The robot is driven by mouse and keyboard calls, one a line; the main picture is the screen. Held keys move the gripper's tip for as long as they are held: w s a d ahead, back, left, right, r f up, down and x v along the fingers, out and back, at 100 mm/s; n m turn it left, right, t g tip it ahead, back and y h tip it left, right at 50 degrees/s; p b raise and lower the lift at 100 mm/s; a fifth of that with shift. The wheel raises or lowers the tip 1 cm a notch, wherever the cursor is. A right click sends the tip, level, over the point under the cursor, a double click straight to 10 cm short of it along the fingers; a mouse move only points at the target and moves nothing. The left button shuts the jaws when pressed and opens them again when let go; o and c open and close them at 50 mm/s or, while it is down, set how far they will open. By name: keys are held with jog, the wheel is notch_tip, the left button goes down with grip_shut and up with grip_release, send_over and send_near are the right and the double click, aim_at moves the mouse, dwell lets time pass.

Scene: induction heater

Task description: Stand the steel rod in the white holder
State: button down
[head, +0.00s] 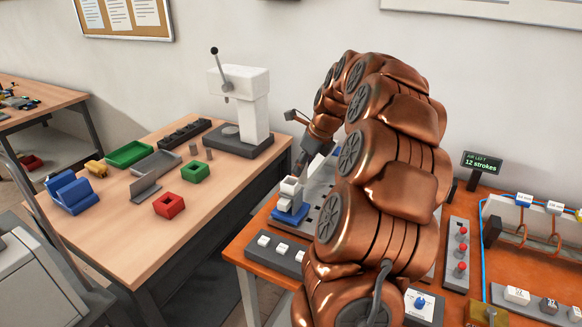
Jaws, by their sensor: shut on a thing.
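My gripper (299,165), dark and small at the end of my copper arm, points down at the near left part of the orange table. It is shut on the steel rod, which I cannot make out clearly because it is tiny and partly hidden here. A white block-shaped holder (290,204) on a blue base stands just below my fingertips. From this view I cannot tell whether the rod touches the holder or is inside it.
My arm hides much of the orange table (243,246). A grey switch strip (275,254) lies in front of the holder. The wooden table at left bears a white press (245,105), a red block (169,205), a green block (195,172) and trays. A display (482,162) stands at right.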

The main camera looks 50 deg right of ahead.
jog(key=w, duration=0.3)
jog(key=w+p, duration=0.1)
jog(key=shift+w+f, duration=0.25)
jog(key=shift+f+p, duration=0.75)
jog(key=shift+f, duration=1)
jog(key=shift+f, duration=0.35)
jog(key=c, duration=0.9)
grip_release()
jog(key=shift+r, duration=0.1)
